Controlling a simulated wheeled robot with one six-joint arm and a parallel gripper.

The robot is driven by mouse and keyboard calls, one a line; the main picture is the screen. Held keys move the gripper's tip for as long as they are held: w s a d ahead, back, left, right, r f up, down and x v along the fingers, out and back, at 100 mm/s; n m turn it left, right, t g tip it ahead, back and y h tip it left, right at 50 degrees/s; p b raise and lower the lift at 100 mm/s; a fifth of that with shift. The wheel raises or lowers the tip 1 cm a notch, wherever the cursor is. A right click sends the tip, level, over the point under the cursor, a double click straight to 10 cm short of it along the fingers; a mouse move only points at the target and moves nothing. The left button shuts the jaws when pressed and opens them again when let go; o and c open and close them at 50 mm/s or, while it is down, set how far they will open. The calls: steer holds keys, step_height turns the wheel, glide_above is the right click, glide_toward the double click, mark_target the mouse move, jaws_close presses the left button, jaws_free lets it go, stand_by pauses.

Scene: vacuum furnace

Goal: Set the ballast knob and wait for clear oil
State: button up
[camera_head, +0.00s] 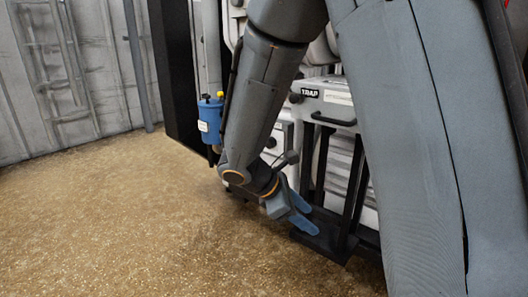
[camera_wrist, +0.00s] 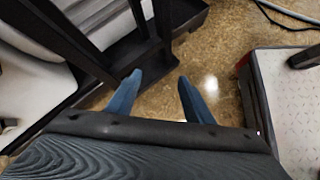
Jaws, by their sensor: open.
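My gripper (camera_head: 305,215) is open and empty, low over the floor beside a black metal frame. I cannot pick out the ballast knob for certain. A dark round knob (camera_head: 295,98) shows on the light grey cabinet above my gripper, but I cannot tell what it is. No oil or sight glass can be made out. My arm hides part of the machine.
A blue canister (camera_head: 210,122) with black and yellow tops hangs left of my arm. The black frame (camera_head: 320,243) stands close to my gripper. A light patterned plate (camera_wrist: 290,110) lies at the right of the wrist view. The floor (camera_head: 110,220) at the left is clear.

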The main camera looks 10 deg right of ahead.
steer(key=w+a+r+n+t+h, duration=0.2)
steer(key=w+r+n+t+h, duration=0.3)
steer(key=w, duration=0.4)
steer(key=n+t, duration=0.6)
steer(key=n, duration=0.1)
glide_toward(270, 143)
steer(key=w, duration=0.1)
steer(key=b+x, duration=0.3)
steer(key=x, duration=0.4)
steer(key=shift+w+d+f+n+h+b, duration=0.2)
steer(key=shift+w+f+n+h+b, duration=0.05)
steer(key=shift+n+h+b, duration=0.1)
steer(key=shift+c, duration=0.2)
steer(key=c, duration=1)
